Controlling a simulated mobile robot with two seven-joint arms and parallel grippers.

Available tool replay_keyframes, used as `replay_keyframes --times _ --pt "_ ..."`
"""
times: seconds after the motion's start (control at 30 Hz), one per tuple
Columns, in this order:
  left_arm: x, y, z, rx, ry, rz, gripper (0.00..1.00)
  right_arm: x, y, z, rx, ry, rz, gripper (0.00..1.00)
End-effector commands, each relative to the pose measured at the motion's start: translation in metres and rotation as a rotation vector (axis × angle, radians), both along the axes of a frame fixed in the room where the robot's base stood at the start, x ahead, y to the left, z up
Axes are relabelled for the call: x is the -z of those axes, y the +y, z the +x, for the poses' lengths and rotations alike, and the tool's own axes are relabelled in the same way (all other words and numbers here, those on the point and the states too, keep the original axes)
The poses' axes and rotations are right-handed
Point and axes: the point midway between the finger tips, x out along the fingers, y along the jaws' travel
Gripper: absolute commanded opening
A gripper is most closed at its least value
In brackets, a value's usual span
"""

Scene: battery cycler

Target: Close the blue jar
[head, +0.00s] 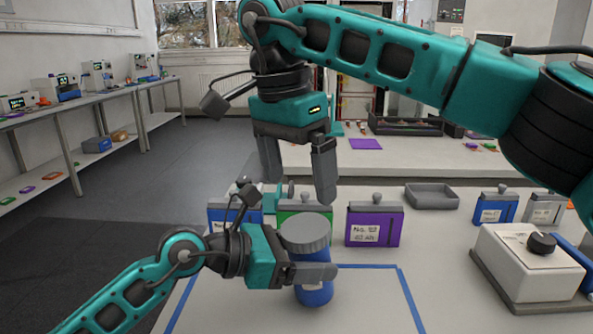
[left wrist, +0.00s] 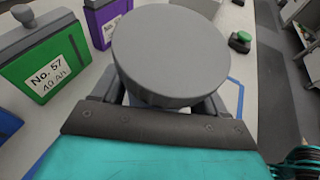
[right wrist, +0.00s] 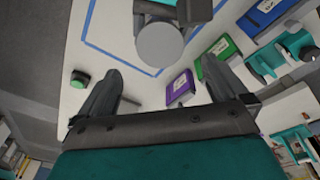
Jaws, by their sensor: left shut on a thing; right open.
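The blue jar (head: 314,294) stands upright on the near table, inside the blue tape outline. A round grey lid (head: 306,230) sits on its top; whether it is screwed tight cannot be told. My left gripper (head: 314,273) is shut around the jar's side, just below the lid. In the left wrist view the lid (left wrist: 170,55) hides most of the jar and the fingertips. My right gripper (head: 297,172) is open and empty, above the lid, fingers pointing down. In the right wrist view the lid (right wrist: 162,45) shows beyond the open fingers (right wrist: 165,88).
A purple cell (head: 388,226), a green cell (left wrist: 42,65) and a blue cell (head: 222,216) stand behind the jar. A white box with a black knob (head: 520,262) is at right. A grey tray (head: 432,196) lies farther back. A green button (right wrist: 79,79) is near the tape.

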Motion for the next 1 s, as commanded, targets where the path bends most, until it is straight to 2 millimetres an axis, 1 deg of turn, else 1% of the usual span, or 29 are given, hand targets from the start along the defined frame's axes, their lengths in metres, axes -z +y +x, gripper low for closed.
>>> replay_keyframes --times 0.13,0.23,0.5,0.7,0.8,1.0 --pt "-0.001 0.0 0.0 0.0 -0.002 -0.001 0.0 0.002 0.0 0.0 0.001 0.001 -0.001 1.0" --pt "-0.001 0.0 0.0 0.0 -0.002 -0.001 0.0 0.01 -0.001 0.001 0.001 0.001 0.0 1.0" --pt "-0.001 0.0 0.0 0.0 -0.002 -0.001 0.0 0.051 -0.008 0.003 0.002 0.003 0.0 1.0" --pt "-0.001 0.0 0.0 0.0 -0.002 -0.001 0.0 0.073 -0.01 0.004 0.002 0.0 0.001 1.0" --pt "-0.001 0.0 0.0 0.0 -0.002 -0.001 0.0 0.078 -0.011 0.004 0.002 0.0 0.001 1.0" --pt "-0.001 0.0 0.0 0.0 -0.002 -0.001 0.0 0.08 -0.011 0.005 0.003 0.0 0.0 1.0"
